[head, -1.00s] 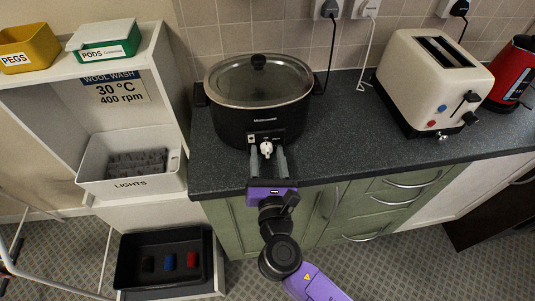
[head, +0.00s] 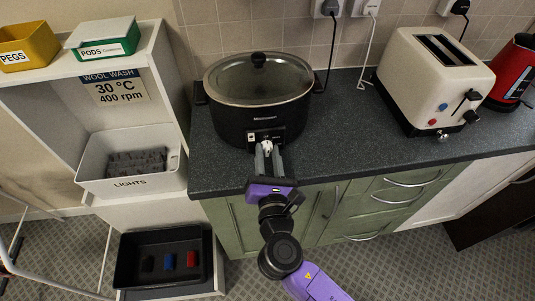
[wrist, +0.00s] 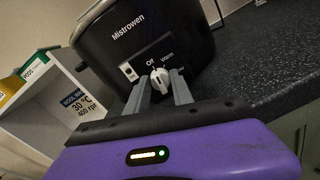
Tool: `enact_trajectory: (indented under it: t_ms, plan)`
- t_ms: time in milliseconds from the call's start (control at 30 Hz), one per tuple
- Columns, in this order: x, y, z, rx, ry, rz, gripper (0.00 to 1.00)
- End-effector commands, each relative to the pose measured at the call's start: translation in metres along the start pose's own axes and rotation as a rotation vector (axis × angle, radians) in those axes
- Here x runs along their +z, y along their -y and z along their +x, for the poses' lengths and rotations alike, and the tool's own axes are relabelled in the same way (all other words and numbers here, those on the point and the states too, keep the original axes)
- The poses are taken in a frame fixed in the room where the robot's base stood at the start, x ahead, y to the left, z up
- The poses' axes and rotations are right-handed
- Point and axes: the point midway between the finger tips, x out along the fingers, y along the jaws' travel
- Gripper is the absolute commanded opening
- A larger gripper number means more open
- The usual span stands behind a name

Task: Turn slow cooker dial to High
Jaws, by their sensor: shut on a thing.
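The slow cooker (head: 262,122) is a black oval pot with a glass lid, standing on the counter; it also shows in the wrist view (wrist: 112,62). Its white dial (wrist: 160,80) sits low on the front panel, with "Off" and "Warm" readable above it and a further label at right partly hidden. The dial also shows in the head view (head: 266,147). My gripper (head: 267,152) is shut on the dial, one grey finger on each side of it. In the wrist view the picture is tilted. I cannot tell exactly where the dial points.
A cream toaster (head: 432,85) and a red kettle (head: 514,75) stand to the right on the dark counter (head: 335,135). Cords hang from wall sockets behind. A white shelf unit with bins, including the "LIGHTS" bin (head: 131,184), stands at left. The counter between cooker and toaster is clear.

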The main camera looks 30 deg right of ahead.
Motion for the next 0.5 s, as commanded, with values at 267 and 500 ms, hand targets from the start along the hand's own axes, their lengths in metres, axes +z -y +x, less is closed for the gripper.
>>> enact_trajectory:
  t_ms: [267, 500]
  plan:
    - [-0.0009, 0.0019, 0.0000, -0.005, -0.012, 0.239, 0.00]
    - [-0.0012, 0.0026, 0.0000, -0.008, -0.026, 0.468, 0.00]
